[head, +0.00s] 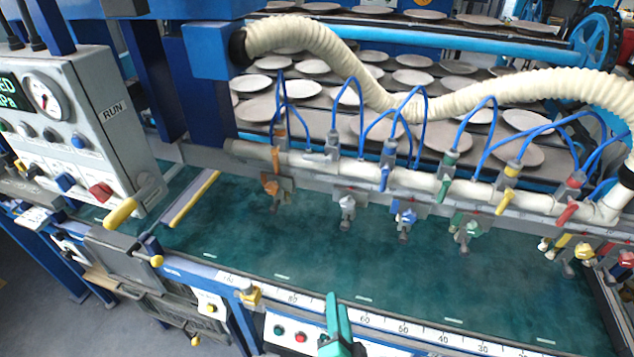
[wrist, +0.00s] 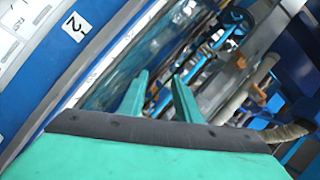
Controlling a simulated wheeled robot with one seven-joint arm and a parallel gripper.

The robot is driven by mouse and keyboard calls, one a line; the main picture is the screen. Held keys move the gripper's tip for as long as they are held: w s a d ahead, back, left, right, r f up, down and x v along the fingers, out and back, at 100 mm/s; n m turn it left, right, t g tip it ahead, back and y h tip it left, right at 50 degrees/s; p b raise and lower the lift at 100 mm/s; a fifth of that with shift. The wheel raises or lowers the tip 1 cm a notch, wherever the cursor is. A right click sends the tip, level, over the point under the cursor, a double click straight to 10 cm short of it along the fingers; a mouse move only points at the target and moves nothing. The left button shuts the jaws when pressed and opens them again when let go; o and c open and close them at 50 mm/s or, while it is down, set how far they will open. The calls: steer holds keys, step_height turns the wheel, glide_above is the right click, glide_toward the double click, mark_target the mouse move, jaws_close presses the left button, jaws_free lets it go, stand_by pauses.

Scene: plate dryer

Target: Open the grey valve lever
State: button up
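The grey valve lever (head: 318,157) is small and sits on the white pipe (head: 350,168) in the head view, second from the left in a row of coloured levers. It appears to lie roughly along the pipe, while its neighbours hang more downward. A grey nozzle (head: 347,203) hangs below it. My gripper (head: 339,302) is teal and stands at the front edge of the green bed, well in front of and below the lever. In the wrist view my gripper (wrist: 159,78) has its two fingers apart with nothing between them. I cannot make out the grey lever there.
An orange lever (head: 276,160) is left of the grey one and a blue lever (head: 384,178) right of it. Blue hoses (head: 347,82) arch above the pipe. The green bed (head: 300,240) is mostly clear. A control box (head: 100,130) stands at left.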

steer(key=w+r+m+y, duration=0.2)
steer(key=w+r, duration=0.5)
steer(key=y, duration=0.5)
glide_toward(315, 160)
steer(key=shift+m+g, duration=0.4)
steer(key=x, duration=0.9)
steer(key=shift+w+r, duration=0.1)
steer(key=shift+r, duration=0.25)
jaws_close()
